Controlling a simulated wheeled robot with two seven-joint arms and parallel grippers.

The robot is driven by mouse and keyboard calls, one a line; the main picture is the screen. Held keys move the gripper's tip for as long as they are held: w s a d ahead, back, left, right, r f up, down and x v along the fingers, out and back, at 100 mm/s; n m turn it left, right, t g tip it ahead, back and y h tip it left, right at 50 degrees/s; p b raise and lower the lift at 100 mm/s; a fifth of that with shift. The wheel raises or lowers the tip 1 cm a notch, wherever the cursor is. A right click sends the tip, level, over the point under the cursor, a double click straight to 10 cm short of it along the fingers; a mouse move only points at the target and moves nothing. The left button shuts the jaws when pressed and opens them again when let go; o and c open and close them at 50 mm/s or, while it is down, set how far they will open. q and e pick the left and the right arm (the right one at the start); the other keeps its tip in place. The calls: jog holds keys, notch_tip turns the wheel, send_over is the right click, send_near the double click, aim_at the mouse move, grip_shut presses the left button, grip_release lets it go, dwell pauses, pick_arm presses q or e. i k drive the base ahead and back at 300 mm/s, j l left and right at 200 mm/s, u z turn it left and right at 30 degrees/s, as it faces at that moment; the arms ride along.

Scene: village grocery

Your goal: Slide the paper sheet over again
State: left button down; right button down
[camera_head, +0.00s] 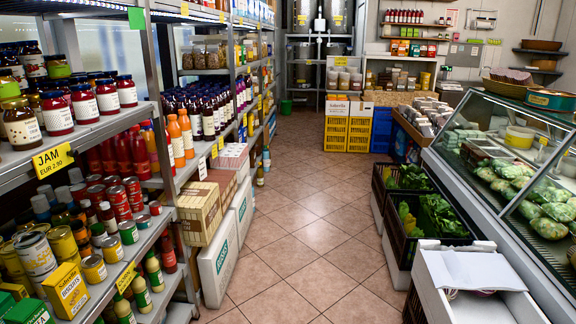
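A white paper sheet (474,271) lies over the top of a white crate (436,290) at the lower right. The sheet covers the far and middle part of the crate's opening. A dark strip of the inside shows below the sheet's near edge, with a little dark red in it. What lies under the sheet is hidden. Neither of my grippers shows in this view.
Black crates with leafy greens (437,215) stand behind the white crate. A glass display counter (500,170) runs along the right. Shelves with jam jars (84,103), bottles and cans fill the left. The tiled aisle (310,240) between is clear.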

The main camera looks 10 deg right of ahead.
aim_at(449, 269)
jog(key=i+z, duration=0.25)
jog(key=i, duration=0.45)
jog(key=i+j+z, duration=0.3)
jog(key=i, duration=0.4)
jog(key=i+z, duration=0.25)
jog(key=z, duration=0.15)
jog(key=i+z, duration=0.2)
jog(key=z, duration=0.15)
jog(key=i+j+z, duration=0.2)
jog(key=z, duration=0.2)
jog(key=i+j+z, duration=0.2)
jog(key=z, duration=0.2)
jog(key=i+j+z, duration=0.2)
jog(key=z, duration=0.25)
jog(key=i+j+z, duration=0.25)
jog(key=z, duration=0.15)
jog(key=i+j+z, duration=0.15)
jog(key=j+z, duration=0.3)
jog(key=i+l, duration=0.05)
jog(key=l, duration=0.05)
